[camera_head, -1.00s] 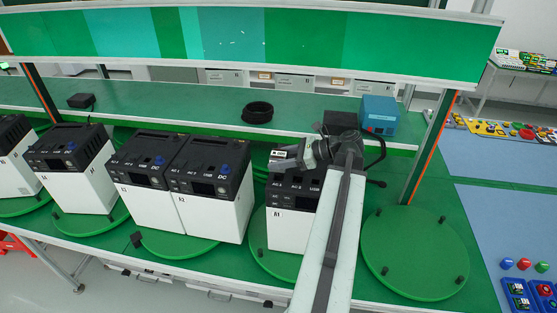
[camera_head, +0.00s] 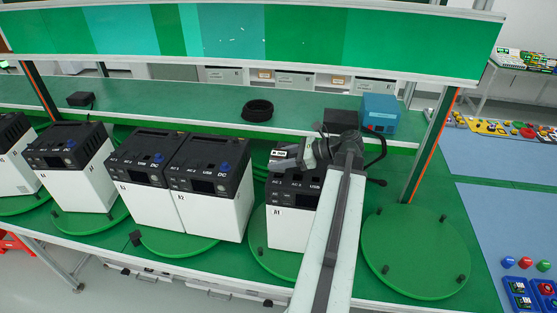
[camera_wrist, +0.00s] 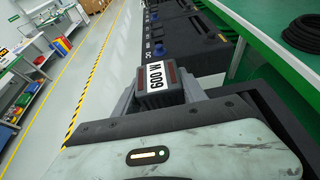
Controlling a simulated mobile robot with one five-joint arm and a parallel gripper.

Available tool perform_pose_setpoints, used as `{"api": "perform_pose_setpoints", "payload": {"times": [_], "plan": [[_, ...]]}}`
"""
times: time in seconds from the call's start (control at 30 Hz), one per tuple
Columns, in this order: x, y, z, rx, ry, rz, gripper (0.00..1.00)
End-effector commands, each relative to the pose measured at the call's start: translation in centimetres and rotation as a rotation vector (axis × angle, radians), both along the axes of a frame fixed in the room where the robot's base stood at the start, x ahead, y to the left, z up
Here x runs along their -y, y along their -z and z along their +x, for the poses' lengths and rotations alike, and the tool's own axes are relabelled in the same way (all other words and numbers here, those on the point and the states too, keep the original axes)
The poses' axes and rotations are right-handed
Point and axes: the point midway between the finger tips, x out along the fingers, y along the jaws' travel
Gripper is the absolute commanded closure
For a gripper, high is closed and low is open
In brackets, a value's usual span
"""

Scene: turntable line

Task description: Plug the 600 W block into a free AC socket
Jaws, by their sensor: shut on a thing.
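My gripper (camera_head: 286,156) is shut on the 600 W block (camera_wrist: 160,95), a dark block with a white "600 W" label facing the wrist camera. In the head view the block (camera_head: 279,152) is small, held above the back left of the nearest power unit (camera_head: 284,228). This unit has a white body and a dark top panel with AC and USB markings, partly hidden by my arm. Its individual sockets are too small or covered to tell whether they are free. The block looks apart from the panel, but the exact gap cannot be told.
Two power units side by side (camera_head: 211,212) and more at left stand on green turntables. An empty turntable (camera_head: 415,250) with short black posts lies right. A black cable coil (camera_head: 257,111) and a blue box (camera_head: 379,113) sit on the shelf behind.

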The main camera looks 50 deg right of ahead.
Motion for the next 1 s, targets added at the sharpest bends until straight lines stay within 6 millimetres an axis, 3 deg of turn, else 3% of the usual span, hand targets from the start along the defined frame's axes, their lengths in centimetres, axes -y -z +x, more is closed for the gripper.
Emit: {"api": "perform_pose_setpoints", "payload": {"times": [1.0], "plan": [[0.1, 1.9, -0.1, 0.002, 0.002, 0.001, 1.00]]}}
